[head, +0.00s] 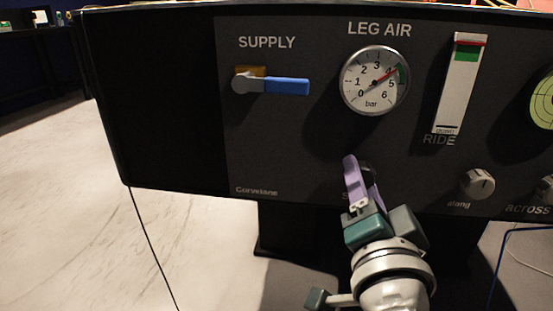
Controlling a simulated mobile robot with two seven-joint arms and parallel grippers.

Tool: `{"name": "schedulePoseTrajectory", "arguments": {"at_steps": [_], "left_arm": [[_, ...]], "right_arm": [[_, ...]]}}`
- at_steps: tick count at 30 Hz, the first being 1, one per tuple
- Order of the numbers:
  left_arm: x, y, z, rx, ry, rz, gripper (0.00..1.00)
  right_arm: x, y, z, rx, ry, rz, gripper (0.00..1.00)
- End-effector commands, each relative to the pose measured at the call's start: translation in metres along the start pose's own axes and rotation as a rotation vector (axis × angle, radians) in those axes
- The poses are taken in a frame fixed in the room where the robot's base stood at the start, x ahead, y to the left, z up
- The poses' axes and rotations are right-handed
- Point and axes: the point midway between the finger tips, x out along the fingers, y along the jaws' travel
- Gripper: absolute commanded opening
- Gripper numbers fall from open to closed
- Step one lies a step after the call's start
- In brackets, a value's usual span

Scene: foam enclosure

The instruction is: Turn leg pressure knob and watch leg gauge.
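The leg gauge (375,80), a round white dial marked LEG AIR, sits on the dark panel (290,140). Its red needle points up and right, a little above 4 bar, near the green band. My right gripper (362,178) is below the gauge, its purple fingers against the panel. Some label lettering shows beside the fingers. The leg pressure knob is not clearly seen; a dark rounded shape shows behind the fingers, and the gripper hides most of that spot. I cannot tell whether the fingers are shut on it. My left gripper is not in view.
A SUPPLY valve with a blue lever (286,86) lies level at the upper left. A RIDE strip gauge (460,85) and grey "along" knob (478,184) are to the right. A green round dial (543,100) is cut off. Pale floor (75,200) is open at left.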

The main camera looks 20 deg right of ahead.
Motion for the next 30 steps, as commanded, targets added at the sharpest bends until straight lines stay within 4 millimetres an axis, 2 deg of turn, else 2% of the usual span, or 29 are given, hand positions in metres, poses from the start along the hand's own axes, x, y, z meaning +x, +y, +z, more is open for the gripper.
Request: {"name": "schedulePoseTrajectory", "arguments": {"at_steps": [1, 7, 16, 20, 27, 30], "left_arm": [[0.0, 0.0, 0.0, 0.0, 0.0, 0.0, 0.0], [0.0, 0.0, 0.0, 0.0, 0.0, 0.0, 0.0], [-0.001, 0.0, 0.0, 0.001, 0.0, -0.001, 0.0], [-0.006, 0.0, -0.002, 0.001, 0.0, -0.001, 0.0], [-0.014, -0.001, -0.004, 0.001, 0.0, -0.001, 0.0], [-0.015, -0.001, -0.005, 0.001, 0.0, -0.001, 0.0]], "right_arm": [[0.0, 0.0, 0.0, 0.0, 0.0, 0.0, 0.56], [0.0, 0.0, 0.0, 0.0, 0.0, 0.0, 0.77], [-0.004, 0.0, 0.0, -0.001, -0.001, 0.001, 0.77], [-0.023, 0.0, 0.0, -0.003, -0.004, 0.003, 0.77], [-0.072, 0.0, -0.001, -0.001, -0.003, 0.003, 0.77], [-0.087, 0.0, 0.0, -0.002, -0.002, 0.003, 0.77]]}}
